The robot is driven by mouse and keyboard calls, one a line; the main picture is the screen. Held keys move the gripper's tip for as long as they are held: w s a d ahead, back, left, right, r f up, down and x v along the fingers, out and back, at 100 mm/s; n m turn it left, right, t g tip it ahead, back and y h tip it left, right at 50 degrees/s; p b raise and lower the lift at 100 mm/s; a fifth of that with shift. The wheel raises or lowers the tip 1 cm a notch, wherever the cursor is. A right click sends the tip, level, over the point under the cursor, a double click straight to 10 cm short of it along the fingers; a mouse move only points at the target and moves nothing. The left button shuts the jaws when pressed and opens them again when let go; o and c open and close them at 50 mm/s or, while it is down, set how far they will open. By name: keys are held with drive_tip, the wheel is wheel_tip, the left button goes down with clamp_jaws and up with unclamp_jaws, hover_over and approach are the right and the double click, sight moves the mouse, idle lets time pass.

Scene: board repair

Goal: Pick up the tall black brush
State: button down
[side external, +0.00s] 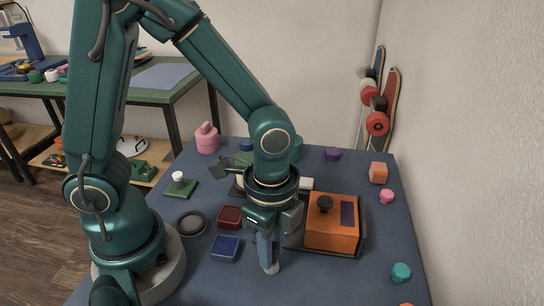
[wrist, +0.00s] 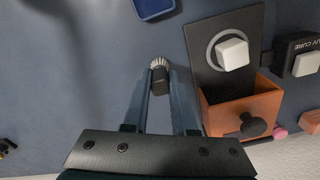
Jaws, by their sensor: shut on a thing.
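The black brush (wrist: 160,78) shows between my fingertips in the wrist view, with its pale bristles (wrist: 159,62) at the far end. My gripper (wrist: 160,88) is shut on it, one finger on each side. In the side external view my gripper (side external: 268,247) points down at the blue table, left of the orange box. The pale bristle end (side external: 271,269) shows just below the fingers there; the fingers hide most of the brush. I cannot tell whether the bristles touch the table.
An orange box (side external: 345,237) with a black knob (side external: 325,203) stands close on the right. A blue tray (side external: 225,248), a red tray (side external: 230,216) and a round dark dish (side external: 191,222) lie left. A teal piece (side external: 401,272) lies front right. The front middle is clear.

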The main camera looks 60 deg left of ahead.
drive_tip(key=shift+r, duration=0.1)
drive_tip(key=shift+r, duration=0.6)
drive_tip(key=r, duration=0.3)
drive_tip(key=shift+a, duration=0.3)
drive_tip(key=a+r, duration=0.6)
drive_tip(key=a, duration=0.5)
drive_tip(key=shift+r, duration=0.3)
drive_tip(key=g+y, duration=0.1)
drive_tip(key=g, duration=0.3)
hover_over(235, 243)
wheel_tip(235, 243, down, 2)
drive_tip(key=shift+f, duration=2.95)
drive_tip(key=shift+f, duration=0.7)
